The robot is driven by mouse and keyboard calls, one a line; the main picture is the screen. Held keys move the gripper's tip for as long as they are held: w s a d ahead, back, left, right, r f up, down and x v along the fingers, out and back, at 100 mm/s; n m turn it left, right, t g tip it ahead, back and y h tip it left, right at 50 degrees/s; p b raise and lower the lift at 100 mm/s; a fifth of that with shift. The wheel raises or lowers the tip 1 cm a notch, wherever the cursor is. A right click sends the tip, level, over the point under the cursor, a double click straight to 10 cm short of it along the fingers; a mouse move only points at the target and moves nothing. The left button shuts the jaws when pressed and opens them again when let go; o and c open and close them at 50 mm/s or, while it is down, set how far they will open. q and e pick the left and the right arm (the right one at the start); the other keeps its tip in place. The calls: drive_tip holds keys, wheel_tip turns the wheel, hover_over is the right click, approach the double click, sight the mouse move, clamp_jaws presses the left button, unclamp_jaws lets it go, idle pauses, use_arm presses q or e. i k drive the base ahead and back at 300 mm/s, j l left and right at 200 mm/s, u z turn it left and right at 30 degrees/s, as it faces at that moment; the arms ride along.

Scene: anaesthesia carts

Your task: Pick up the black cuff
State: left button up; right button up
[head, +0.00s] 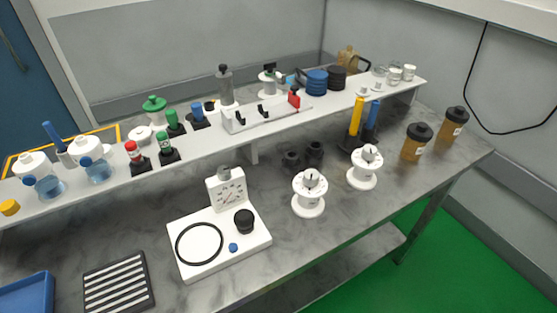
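The black cuff appears to be the dark ribbed roll (337,78) standing on the raised white shelf (213,143), towards its right part. It is right beside a similar blue roll (316,82), which partly covers its left side. I cannot tell whether the two rolls touch. Neither of my grippers shows in the head view.
A white rack with a red part (262,112) stands left of the rolls. On the grey table below stand two white spools (309,193), a white gauge device (218,240) and brown bottles (415,145).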

sight(291, 161)
drive_tip(key=i+l+u, duration=0.1)
drive_tip(key=l+u, duration=1.45)
drive_tip(key=j, duration=0.05)
